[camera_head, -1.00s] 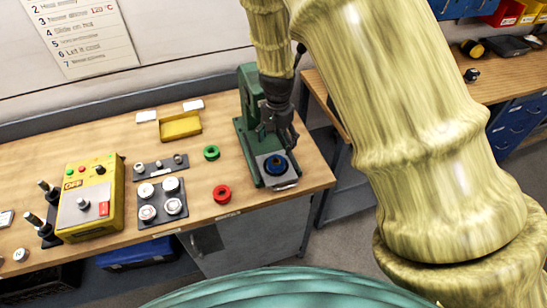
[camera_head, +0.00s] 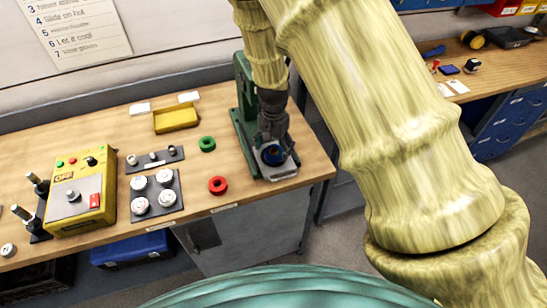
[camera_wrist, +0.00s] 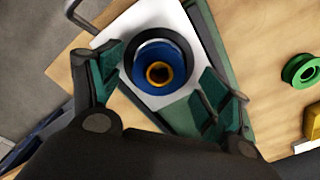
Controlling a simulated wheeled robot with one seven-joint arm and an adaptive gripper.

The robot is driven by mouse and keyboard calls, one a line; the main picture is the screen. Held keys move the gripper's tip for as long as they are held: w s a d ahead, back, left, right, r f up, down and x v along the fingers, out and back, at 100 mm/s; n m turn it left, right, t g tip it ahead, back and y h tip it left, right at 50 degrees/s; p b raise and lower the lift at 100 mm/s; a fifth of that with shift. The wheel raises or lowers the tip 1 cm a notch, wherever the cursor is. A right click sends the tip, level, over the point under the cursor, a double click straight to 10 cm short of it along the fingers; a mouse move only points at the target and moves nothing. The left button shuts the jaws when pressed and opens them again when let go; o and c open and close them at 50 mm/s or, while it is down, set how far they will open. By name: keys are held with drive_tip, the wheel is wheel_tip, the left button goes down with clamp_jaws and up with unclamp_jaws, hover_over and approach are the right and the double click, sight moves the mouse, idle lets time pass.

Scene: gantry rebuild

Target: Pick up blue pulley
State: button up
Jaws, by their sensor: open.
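The blue pulley (camera_wrist: 150,55) has an orange-yellow ring at its centre and sits on the light plate (camera_wrist: 178,18) of the green press. In the head view the pulley (camera_head: 272,155) shows partly, just below my gripper (camera_head: 272,140). In the wrist view my gripper (camera_wrist: 165,82) is open, with one green-padded finger on each side of the pulley and the pulley a little beyond the fingertips. I cannot tell whether the fingers touch it. The green press (camera_head: 243,95) stands at the right end of the bench, partly hidden behind my arm.
A green ring (camera_head: 207,144) and a red ring (camera_head: 217,185) lie left of the press. A yellow tray (camera_head: 176,117), a dark plate with white round parts (camera_head: 154,195) and a yellow control box (camera_head: 82,195) stand further left. The bench's right edge is close to the press.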

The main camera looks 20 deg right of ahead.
drive_tip(key=shift+s+f+b, duration=0.1)
drive_tip(key=shift+f+b, duration=0.25)
drive_tip(key=shift+f, duration=0.4)
drive_tip(key=c, duration=1.2)
drive_tip(key=shift+r, duration=0.2)
